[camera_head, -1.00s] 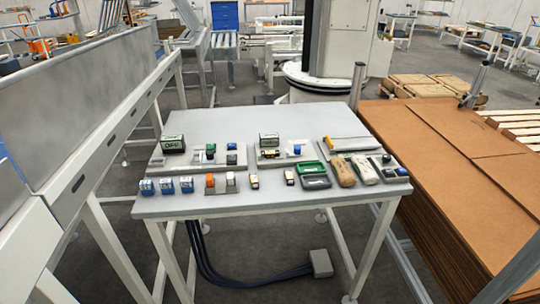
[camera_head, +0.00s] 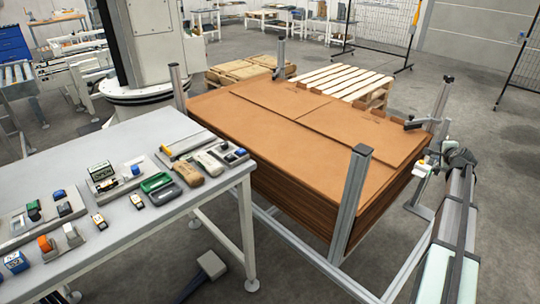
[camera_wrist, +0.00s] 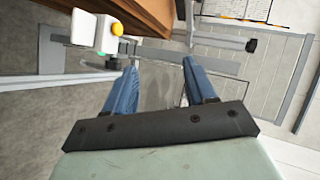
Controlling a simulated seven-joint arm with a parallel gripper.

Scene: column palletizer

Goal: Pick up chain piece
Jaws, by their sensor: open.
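Two small tan-and-black blocks lie on the grey table (camera_head: 138,136) in the head view, one nearer (camera_head: 99,221) and one farther back (camera_head: 136,199). They may be chain pieces; they are too small to be sure. My gripper (camera_wrist: 158,64) shows in the wrist view with its two blue fingers apart and nothing between them. Below the fingers I see floor and grey framing, not the table. The table's items are not in the wrist view.
A brown cardboard stack (camera_head: 290,150) stands right of the table, with upright grey posts (camera_head: 350,200) at its corners. Trays, blue boxes (camera_head: 16,261), a green tray (camera_head: 157,182) and tan pouches (camera_head: 187,174) crowd the table's front. The table's back is clear.

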